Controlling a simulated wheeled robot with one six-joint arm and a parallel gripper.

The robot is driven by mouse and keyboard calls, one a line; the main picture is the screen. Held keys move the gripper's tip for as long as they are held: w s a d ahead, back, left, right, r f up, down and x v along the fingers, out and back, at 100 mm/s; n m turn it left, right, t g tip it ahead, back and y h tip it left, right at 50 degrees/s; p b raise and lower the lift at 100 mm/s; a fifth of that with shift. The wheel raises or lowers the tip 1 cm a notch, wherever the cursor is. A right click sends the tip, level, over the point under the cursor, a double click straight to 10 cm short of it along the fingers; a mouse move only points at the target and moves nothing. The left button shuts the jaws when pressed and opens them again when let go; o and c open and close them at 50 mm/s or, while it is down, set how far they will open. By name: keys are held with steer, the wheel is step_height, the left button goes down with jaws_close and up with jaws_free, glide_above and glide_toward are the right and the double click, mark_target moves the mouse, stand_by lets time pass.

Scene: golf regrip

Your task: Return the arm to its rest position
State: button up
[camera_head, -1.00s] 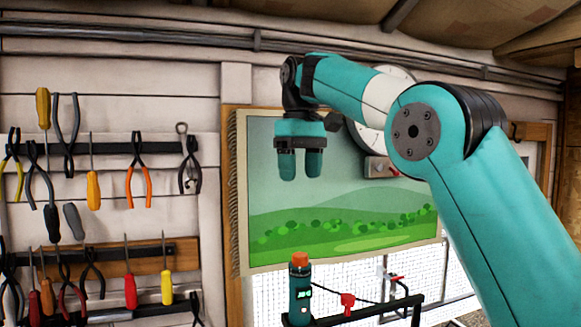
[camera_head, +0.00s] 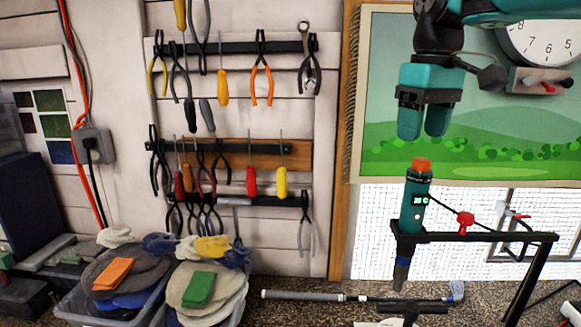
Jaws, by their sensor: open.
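My gripper (camera_head: 424,122) hangs at the upper right with its two teal fingers pointing down. The fingers are a little apart and nothing shows between them. The gripper is in front of a green landscape picture, above and close to a teal device (camera_head: 416,205) with an orange cap and a lit display. I see a gap between the fingertips and the cap, though the depth is hard to tell. The rest of my arm runs off the top right, so most of it is out of view.
A black frame (camera_head: 480,237) carries the device and a red clamp (camera_head: 465,222). A golf club (camera_head: 300,295) lies along the bench below. Bins with pads (camera_head: 205,290) stand at the lower left. Tools hang on wall racks (camera_head: 230,47). A wall clock (camera_head: 545,40) is at the upper right.

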steer(key=s+a+f+n+y+b, duration=0.1)
steer(key=s+a+f+y+b, duration=0.1)
steer(key=s+f, duration=1)
steer(key=s+a+f+y+b, duration=0.2)
steer(key=s+a+f+b, duration=0.3)
steer(key=s+f, duration=0.8)
steer(key=shift+s+f+n+g+b, duration=0.15)
steer(key=shift+f+n+g+b, duration=0.2)
steer(key=shift+f+b, duration=0.3)
steer(key=shift+f, duration=0.1)
